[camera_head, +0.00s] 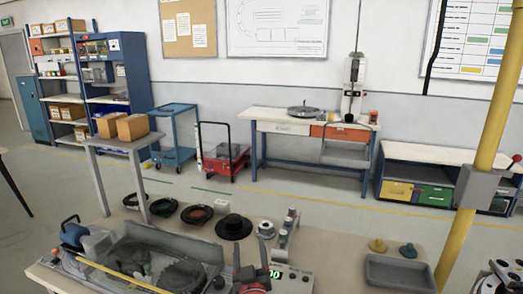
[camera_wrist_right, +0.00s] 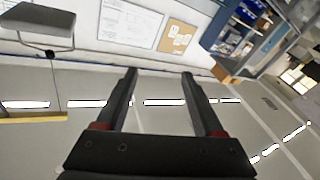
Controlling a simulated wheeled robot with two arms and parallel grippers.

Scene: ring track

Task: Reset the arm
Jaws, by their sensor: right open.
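My right gripper (camera_head: 250,248) shows at the bottom middle of the head view, pointing away from me over the near workbench (camera_head: 345,238). In the right wrist view, the fingers of this gripper (camera_wrist_right: 159,74) stand wide apart with nothing between them. Past them are the floor and the far wall, seen at a tilt. My left gripper is not in view.
The bench holds a grey machine with a clear cover (camera_head: 160,250), coils of cable (camera_head: 197,214), a black hat-shaped part (camera_head: 234,227), a device with a green display (camera_head: 291,278) and an empty grey tray (camera_head: 400,273). A yellow post (camera_head: 486,150) rises at the right.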

